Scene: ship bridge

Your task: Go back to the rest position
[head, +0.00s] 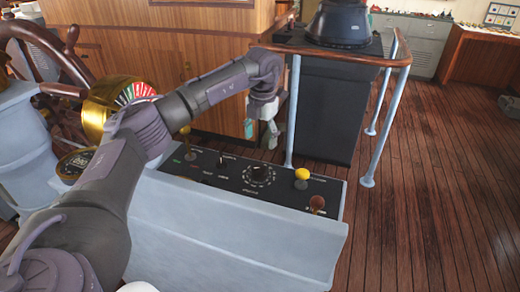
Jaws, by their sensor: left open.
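My left arm reaches in from the lower left, over a grey console. Its gripper (262,129) hangs downward at the arm's end, open, above the console's far edge and in front of the wooden cabinet. Nothing shows between its fingers. The black control panel (228,186) on the console lies below and nearer to me. My arm hides the left part of the panel. My right gripper is not in view.
A wooden ship's wheel (42,40) and a brass instrument (104,103) stand at the left, close to my arm. A wooden handrail (340,57) on pale posts surrounds a dark pedestal (325,105) behind the gripper. The plank floor (430,190) at the right is clear.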

